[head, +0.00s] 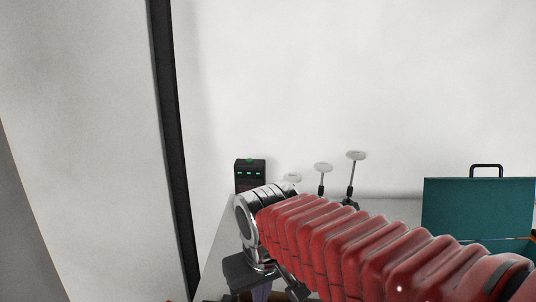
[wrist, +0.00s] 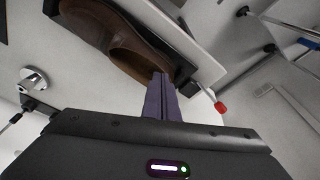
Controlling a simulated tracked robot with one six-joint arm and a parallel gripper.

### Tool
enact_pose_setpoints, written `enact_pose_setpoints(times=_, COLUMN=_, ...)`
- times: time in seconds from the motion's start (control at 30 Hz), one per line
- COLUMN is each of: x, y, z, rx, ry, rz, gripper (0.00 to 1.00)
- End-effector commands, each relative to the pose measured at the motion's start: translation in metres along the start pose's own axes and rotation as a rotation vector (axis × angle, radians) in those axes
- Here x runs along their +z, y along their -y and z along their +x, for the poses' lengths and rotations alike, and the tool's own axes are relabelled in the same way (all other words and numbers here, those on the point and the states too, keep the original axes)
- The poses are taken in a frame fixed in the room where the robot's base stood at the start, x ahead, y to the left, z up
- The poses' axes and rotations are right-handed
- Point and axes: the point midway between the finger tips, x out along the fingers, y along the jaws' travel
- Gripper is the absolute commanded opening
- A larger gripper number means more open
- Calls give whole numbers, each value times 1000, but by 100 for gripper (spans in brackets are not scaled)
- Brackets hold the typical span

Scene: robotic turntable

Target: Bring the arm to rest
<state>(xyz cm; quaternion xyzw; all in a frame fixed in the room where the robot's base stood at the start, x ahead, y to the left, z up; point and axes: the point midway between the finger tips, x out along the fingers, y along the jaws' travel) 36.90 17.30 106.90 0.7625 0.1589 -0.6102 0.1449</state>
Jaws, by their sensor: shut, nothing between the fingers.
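My arm, in a red ribbed sleeve, reaches across the lower part of the head view from right to left. My gripper (head: 262,294) hangs at its end, partly cut off by the lower edge. In the wrist view my gripper (wrist: 162,84) shows two purple-grey fingers pressed together with nothing between them. I cannot tell whether the fingertips touch the shoe.
A black box with green lights (head: 250,175) stands on the grey table (head: 222,245). Beside it are stands with round white tops (head: 355,156). A teal case (head: 478,210) is at the right. A red-tipped rod (wrist: 219,106) is close right of my fingers.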

Motion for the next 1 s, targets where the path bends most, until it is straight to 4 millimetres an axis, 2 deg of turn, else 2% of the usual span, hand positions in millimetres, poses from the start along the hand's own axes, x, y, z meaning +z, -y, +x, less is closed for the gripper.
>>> enact_pose_setpoints(times=0.03, x=10, y=-11, z=-2, rx=2, ry=-18, rz=18, gripper=0)
enact_pose_setpoints(times=0.2, x=39, y=-38, z=-5, rx=9, ry=-68, rz=71, gripper=0)
enact_pose_setpoints(times=0.6, x=109, y=-91, z=-14, rx=58, ry=-174, rz=274, gripper=0)
enact_pose_setpoints(times=0.7, x=121, y=-104, z=-22, rx=82, ry=-208, rz=328, gripper=0)
enact_pose_setpoints(times=0.83, x=128, y=-120, z=-38, rx=112, ry=-259, rz=385, gripper=0)
enact_pose_setpoints(times=1.0, x=131, y=-128, z=-41, rx=126, ry=-267, rz=417, gripper=0)
